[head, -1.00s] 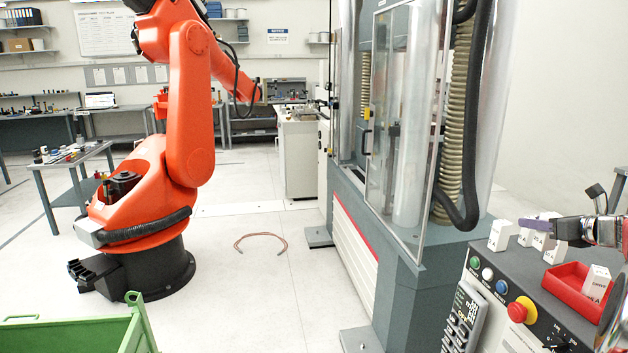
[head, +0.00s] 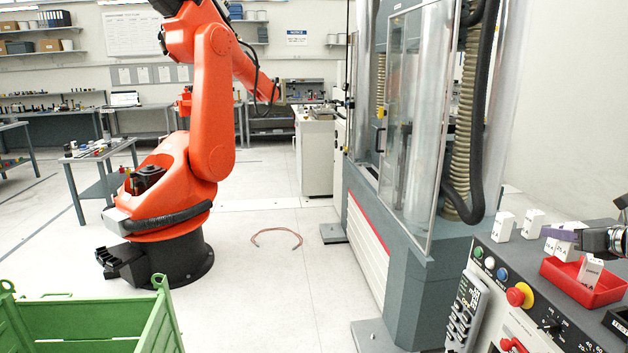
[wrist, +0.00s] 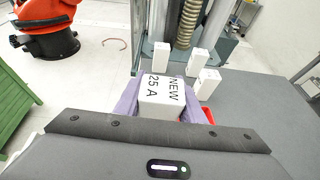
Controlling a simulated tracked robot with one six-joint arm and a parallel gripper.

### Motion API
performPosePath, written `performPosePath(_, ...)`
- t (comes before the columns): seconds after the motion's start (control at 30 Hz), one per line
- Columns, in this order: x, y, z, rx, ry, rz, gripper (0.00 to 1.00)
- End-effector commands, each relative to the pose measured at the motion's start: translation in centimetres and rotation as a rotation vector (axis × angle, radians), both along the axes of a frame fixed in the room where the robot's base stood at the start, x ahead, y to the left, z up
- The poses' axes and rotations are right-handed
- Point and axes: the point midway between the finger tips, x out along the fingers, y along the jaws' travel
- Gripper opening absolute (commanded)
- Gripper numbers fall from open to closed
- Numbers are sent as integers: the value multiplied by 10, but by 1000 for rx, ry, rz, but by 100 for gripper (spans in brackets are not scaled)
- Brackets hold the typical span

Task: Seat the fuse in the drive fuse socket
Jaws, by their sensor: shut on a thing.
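My gripper (wrist: 160,100), with purple fingers, is shut on a white block fuse (wrist: 161,97) marked "NEW 25 A". In the head view my gripper (head: 567,235) comes in from the right edge over the console, and the held fuse (head: 567,250) shows partly below the purple fingers. Several white blocks stand upright on the console top, including one at the left (head: 503,226) and one behind it (head: 533,224). I cannot tell which place is the drive fuse socket; no empty socket is visible. The underside of the held fuse is hidden.
A red tray (head: 562,286) holding a white labelled block (head: 591,270) sits close to my gripper. The console (head: 540,305) has a red-and-yellow stop button (head: 519,295). The testing machine (head: 420,270) stands to the left. A green bin (head: 160,325) is at front left.

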Motion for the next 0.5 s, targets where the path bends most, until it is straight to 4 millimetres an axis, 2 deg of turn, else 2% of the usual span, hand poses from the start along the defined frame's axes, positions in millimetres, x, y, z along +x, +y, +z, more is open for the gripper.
performPosePath(0.37, -2, 48, -26, 2, 0, 84, 10)
performPosePath(0.5, -6, 77, -45, 3, 1, 136, 10)
